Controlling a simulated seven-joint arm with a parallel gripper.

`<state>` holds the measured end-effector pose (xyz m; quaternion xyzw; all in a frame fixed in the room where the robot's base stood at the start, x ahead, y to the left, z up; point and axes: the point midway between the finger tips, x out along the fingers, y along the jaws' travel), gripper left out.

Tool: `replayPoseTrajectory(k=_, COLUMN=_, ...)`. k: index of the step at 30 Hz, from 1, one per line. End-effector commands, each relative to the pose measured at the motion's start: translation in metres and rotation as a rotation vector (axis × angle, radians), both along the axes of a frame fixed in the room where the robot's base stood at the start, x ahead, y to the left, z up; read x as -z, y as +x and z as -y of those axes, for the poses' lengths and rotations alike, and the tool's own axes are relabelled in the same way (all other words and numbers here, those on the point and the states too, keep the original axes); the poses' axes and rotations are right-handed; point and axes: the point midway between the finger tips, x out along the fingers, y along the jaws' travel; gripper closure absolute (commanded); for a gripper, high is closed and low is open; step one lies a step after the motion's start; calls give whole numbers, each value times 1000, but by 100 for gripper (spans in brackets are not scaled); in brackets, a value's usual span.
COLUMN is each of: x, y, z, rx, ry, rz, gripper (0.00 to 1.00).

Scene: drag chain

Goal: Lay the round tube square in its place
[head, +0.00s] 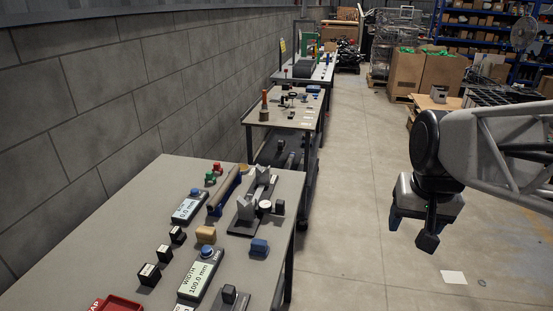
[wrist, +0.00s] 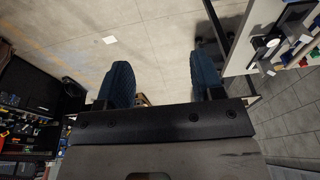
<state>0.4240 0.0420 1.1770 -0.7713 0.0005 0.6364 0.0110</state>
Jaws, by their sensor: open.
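A tan round tube (head: 226,187) lies lengthwise in a dark blue cradle (head: 214,209) on the near table. To its right stands a dark fixture base (head: 243,228) with two grey V-shaped blocks (head: 247,209), and no tube shows lying in the Vs. My gripper (head: 425,218) hangs over the floor at the right, well clear of the table. In the wrist view its two blue fingers (wrist: 163,80) stand apart with only floor between them, so it is open and empty.
A block wall runs along the left. The floor between table and gripper is clear.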

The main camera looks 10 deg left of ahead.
Motion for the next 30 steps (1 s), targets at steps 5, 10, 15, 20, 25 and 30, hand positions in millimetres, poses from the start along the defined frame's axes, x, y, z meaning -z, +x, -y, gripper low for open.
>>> replayPoseTrajectory(k=5, x=-8, y=45, z=-27, rx=-5, ry=7, rz=-18, gripper=39)
replayPoseTrajectory(k=10, x=-11, y=85, z=-55, rx=-8, ry=10, rz=-35, gripper=39)
replayPoseTrajectory(k=15, x=-12, y=124, z=-87, rx=-10, ry=14, rz=-52, gripper=39)
replayPoseTrajectory(k=20, x=-9, y=159, z=-120, rx=-10, ry=17, rz=-67, gripper=39)
replayPoseTrajectory(k=25, x=-2, y=195, z=-159, rx=-13, ry=17, rz=-83, gripper=39)
replayPoseTrajectory(k=30, x=9, y=227, z=-201, rx=-14, ry=16, rz=-99, gripper=39)
